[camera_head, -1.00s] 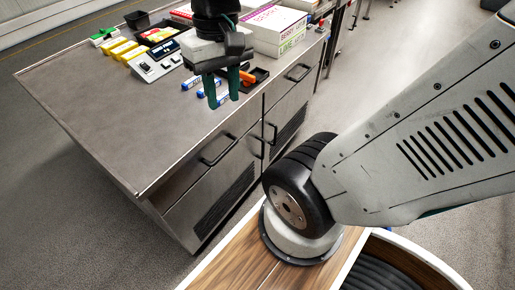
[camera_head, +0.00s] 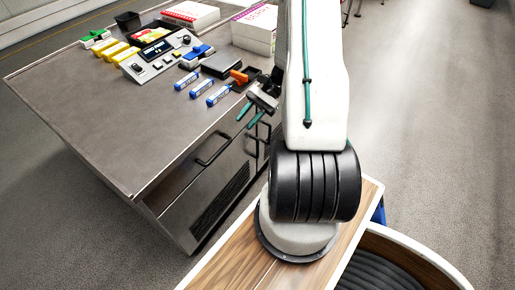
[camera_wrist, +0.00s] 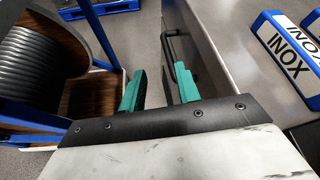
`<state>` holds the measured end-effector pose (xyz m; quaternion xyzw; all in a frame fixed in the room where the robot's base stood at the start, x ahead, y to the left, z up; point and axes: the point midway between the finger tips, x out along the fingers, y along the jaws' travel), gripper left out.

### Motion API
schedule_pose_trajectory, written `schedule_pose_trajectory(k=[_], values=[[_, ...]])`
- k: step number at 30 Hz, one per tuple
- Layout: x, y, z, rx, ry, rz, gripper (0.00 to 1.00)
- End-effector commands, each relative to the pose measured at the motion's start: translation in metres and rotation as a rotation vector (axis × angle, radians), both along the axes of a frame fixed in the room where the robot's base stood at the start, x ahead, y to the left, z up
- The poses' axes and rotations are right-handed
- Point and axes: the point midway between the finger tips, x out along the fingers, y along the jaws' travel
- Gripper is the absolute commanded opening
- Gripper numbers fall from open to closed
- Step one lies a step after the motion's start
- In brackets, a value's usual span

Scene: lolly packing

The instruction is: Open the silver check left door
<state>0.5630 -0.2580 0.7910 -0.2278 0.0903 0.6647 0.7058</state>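An upright dark handle (camera_head: 257,142) shows farther right, partly behind my arm. My gripper (camera_head: 247,118) is beside the cabinet's front edge, with its teal fingers apart and empty. In the wrist view, my gripper (camera_wrist: 160,72) is open, and a dark handle (camera_wrist: 170,48) on the cabinet face lies just beyond the right finger. I cannot tell which handle this is. The front's right part is hidden by my arm.
On the cabinet top are a control panel (camera_head: 158,54), yellow blocks (camera_head: 113,49), blue-and-white INOX labelled items (camera_head: 217,94) and a white box (camera_head: 255,28). The INOX items also show in the wrist view (camera_wrist: 285,48).

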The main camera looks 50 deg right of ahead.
Motion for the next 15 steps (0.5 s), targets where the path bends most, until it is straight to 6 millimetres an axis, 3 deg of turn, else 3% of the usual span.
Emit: schedule_pose_trajectory(k=[1, 7, 15], values=[[-0.004, -0.009, -0.024, 0.049, 0.017, -0.069, 0.33], [-0.014, -0.041, -0.114, 0.223, 0.042, -0.365, 0.33], [-0.009, -0.099, -0.234, 0.419, -0.032, -0.857, 0.33]])
